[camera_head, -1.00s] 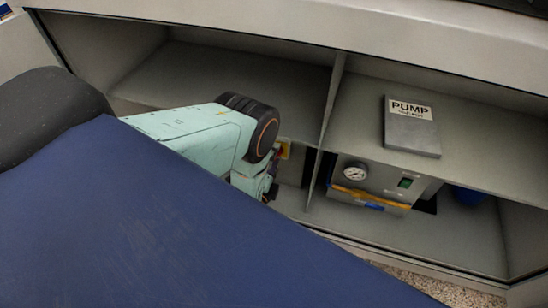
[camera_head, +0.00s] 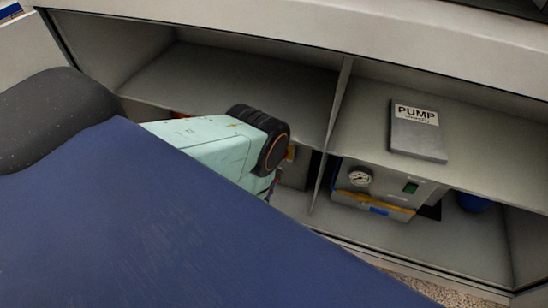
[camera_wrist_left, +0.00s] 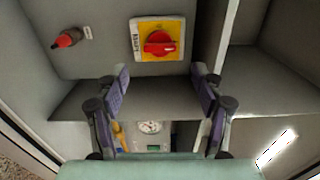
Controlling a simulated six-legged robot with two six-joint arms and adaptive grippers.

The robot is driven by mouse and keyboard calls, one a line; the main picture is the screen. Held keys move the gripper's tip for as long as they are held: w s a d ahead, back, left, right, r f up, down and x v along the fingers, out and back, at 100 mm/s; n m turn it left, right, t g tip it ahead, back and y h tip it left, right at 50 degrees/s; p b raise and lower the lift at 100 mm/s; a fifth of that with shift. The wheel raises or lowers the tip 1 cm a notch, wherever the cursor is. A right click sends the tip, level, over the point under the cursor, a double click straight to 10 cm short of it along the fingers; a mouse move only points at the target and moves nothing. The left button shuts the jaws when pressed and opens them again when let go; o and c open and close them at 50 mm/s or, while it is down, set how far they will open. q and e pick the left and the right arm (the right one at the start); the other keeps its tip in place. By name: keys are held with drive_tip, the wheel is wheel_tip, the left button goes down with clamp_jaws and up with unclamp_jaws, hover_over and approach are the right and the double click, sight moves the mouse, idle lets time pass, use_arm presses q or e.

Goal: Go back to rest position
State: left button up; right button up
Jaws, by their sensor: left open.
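My left gripper (camera_wrist_left: 161,92) is open and empty in the left wrist view, with its two purple-padded fingers apart. It faces the inside of a grey cabinet (camera_wrist_left: 160,100). In the head view my left arm reaches into the cabinet's lower left part, and the gripper itself is hidden behind my dark blue body. My right gripper is in neither view.
In the left wrist view a red rotary switch (camera_wrist_left: 160,43) on a yellow plate and a red-capped fitting (camera_wrist_left: 67,39) are on the panel ahead. In the head view the pump unit (camera_head: 376,190) with its gauge stands below a shelf (camera_head: 480,165), right of a divider (camera_head: 333,120). A PUMP plate (camera_head: 418,140) lies on that shelf.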

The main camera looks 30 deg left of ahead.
use_arm(q)
drive_tip(key=shift+s, duration=0.1)
idle(0.5)
drive_tip(key=s+d+r+n+g+h+p, duration=0.2)
drive_tip(key=s+r+n+g+p, duration=0.3)
drive_tip(key=s+n+g, duration=0.3)
drive_tip(key=s+d+r+n+g+h+p, duration=0.2)
drive_tip(key=s+d+r+n+g+p, duration=0.2)
drive_tip(key=s, duration=1.2)
wheel_tip(320, 180, up, 4)
drive_tip(key=n+g+p, duration=0.1)
drive_tip(key=n+g, duration=0.2)
drive_tip(key=g, duration=0.2)
drive_tip(key=shift+s+r+n+p, duration=0.2)
drive_tip(key=shift+s+n+p, duration=0.1)
drive_tip(key=shift+n+p, duration=0.1)
